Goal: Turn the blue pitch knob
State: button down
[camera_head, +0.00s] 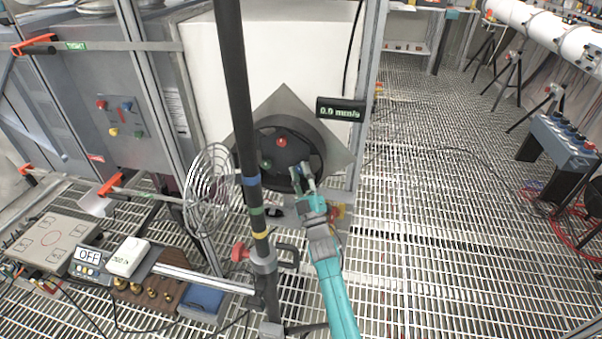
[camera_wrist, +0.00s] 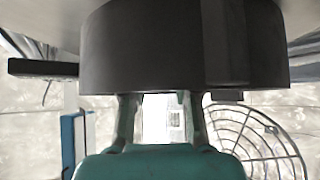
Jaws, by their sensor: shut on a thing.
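A black round panel (camera_head: 310,146) sits on a grey diamond plate on the white box. It carries a red knob (camera_head: 282,142) near its top and a green knob (camera_head: 266,163) at its left. My teal gripper (camera_head: 302,177) reaches up to the panel's lower right, its fingers closed around the blue knob, which the fingers mostly hide. In the wrist view the fingers (camera_wrist: 160,112) end at the underside of the black panel (camera_wrist: 160,48); the knob itself is hidden there.
A display (camera_head: 341,110) right of the panel reads 0.0 mm/s. A black pole (camera_head: 236,90) with coloured bands stands in front of the panel's left. A wire fan guard (camera_head: 211,190) is beside it. The grated floor (camera_head: 430,200) at right is mostly open.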

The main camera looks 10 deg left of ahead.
jog(key=shift+a+f+m+t+h, duration=0.1)
jog(key=shift+m+t+h, duration=1.15)
jog(key=shift+m, duration=0.8)
jog(key=shift+a+m+t+h, duration=0.1)
jog(key=shift+m+t+h, duration=0.75)
jog(key=shift+m+h, duration=0.95)
jog(key=shift+d+m, duration=0.1)
jog(key=shift+m, duration=0.45)
jog(key=c, duration=0.9)
grip_release()
jog(key=shift+o, duration=0.2)
jog(key=v, duration=1.2)
jog(key=shift+f, duration=0.1)
